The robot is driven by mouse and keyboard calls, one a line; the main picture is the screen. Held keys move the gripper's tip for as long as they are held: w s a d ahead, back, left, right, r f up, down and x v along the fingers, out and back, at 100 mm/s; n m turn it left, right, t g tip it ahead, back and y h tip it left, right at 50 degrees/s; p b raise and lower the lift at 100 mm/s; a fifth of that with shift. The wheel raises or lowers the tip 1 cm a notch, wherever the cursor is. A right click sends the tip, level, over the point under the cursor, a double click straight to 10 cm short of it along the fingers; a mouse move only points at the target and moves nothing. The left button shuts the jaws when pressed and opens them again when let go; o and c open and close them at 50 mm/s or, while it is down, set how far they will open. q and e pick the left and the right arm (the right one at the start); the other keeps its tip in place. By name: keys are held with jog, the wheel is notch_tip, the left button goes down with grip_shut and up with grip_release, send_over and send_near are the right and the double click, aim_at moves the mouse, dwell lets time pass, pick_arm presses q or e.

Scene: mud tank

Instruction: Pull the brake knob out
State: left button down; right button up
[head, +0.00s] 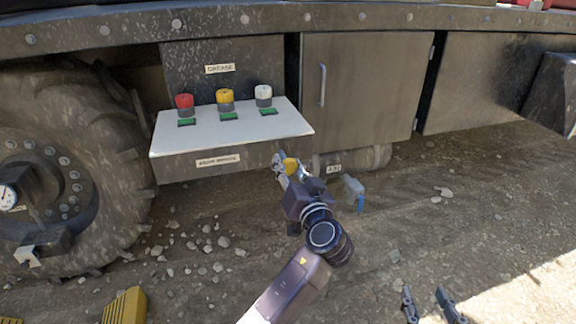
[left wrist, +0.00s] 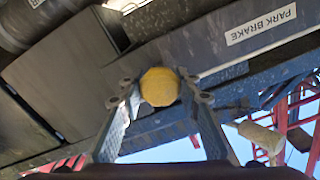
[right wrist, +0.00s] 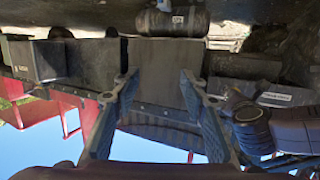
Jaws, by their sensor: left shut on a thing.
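The brake knob is a small yellow knob (head: 291,166) below the right front corner of the control box. In the left wrist view the yellow knob (left wrist: 160,87) sits between the fingertips, with a "PARK BRAKE" label (left wrist: 261,24) to its right. My left gripper (head: 286,167) is shut on the knob, one finger at each side. The knob's stem is hidden. My right gripper (head: 431,303) is open and empty near the lower right of the head view, well apart from the knob; its spread fingers also show in the right wrist view (right wrist: 157,84).
The control box (head: 290,122) carries red (head: 184,104), yellow (head: 225,100) and white (head: 263,95) knobs on top. A large muddy wheel (head: 95,165) stands left, a cabinet door (head: 375,90) right. A cylindrical tank (head: 378,157) hangs below. The ground at right is open, with stones.

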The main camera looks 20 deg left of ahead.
pick_arm(q)
jog(key=shift+v, duration=1.25)
jog(key=shift+s+d, duration=0.15)
jog(key=shift+s, duration=0.05)
jog(key=shift+w+f, duration=0.1)
jog(key=shift+f, duration=0.05)
jog(key=c, duration=1.8)
grip_release()
jog(key=o, duration=0.4)
pick_arm(e)
jog(key=shift+w+a+r+t, duration=0.15)
jog(key=shift+r+t, duration=0.15)
jog(key=shift+r, duration=0.25)
